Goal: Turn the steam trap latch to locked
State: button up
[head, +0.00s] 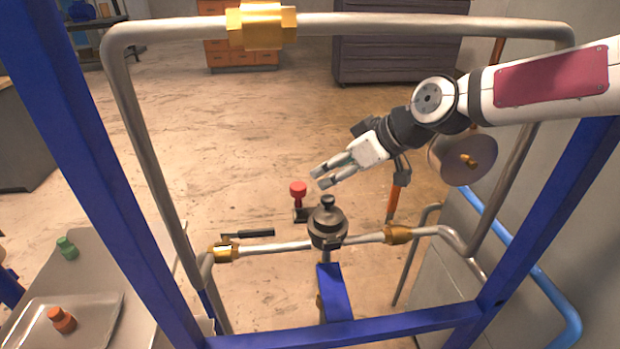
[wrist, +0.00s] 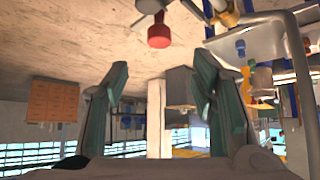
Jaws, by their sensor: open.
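The dark round steam trap (head: 327,229) sits on the lower pipe in the head view, with a small knob on top. A red knob (head: 298,188) stands on a short stem with a dark base, just left of the trap; the frames do not show for certain whether it is the latch. The red knob also shows at the top of the wrist view (wrist: 158,36). My gripper (head: 319,177) is open and empty, apart from the knob, a little above and right of it in the picture. Its two fingers also show spread apart in the wrist view (wrist: 162,85).
A black lever handle (head: 250,234) lies along the pipe left of the trap. A steel pipe loop (head: 145,130) and blue frame posts (head: 95,165) surround the area. A tray (head: 95,318) with an orange part is at lower left. The floor behind is open.

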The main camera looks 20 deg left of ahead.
aim_at(300, 186)
jog(key=b+x, duration=0.1)
jog(key=x, duration=1.2)
jog(key=shift+w+a+f, duration=0.15)
jog(key=shift+a, duration=0.25)
grip_shut()
